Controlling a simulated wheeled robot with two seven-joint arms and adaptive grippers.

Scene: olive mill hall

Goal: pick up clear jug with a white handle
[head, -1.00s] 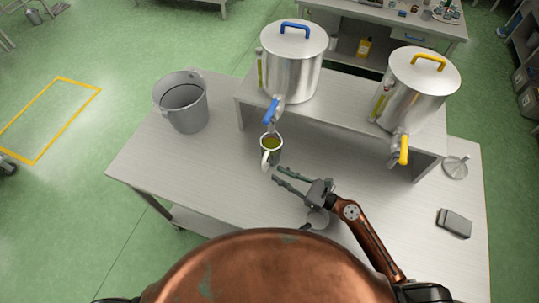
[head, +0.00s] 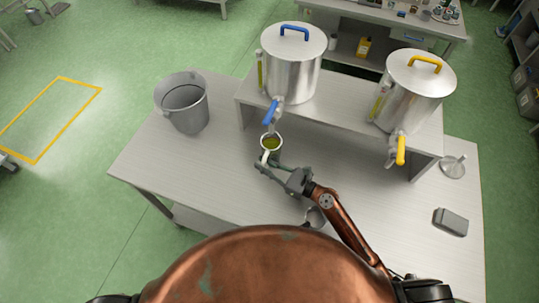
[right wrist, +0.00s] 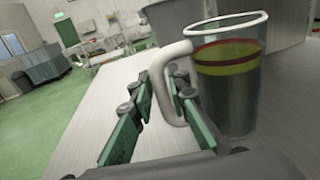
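The clear jug (head: 272,143) with a white handle (head: 265,156) holds greenish-yellow liquid. It stands upright on the metal table below the tap of the blue-handled steel tank. My right gripper (head: 267,165) is open at the jug's handle side. In the right wrist view the jug (right wrist: 232,90) is to the right, with its white handle (right wrist: 158,85) reaching between the two green-padded fingers (right wrist: 155,92). The fingers are apart, and I see no grip on the handle. My left gripper is not in view.
A grey bucket (head: 184,103) is at the left. A small round vessel (head: 315,217) is beside my right arm; a grey block (head: 451,222) lies at right.

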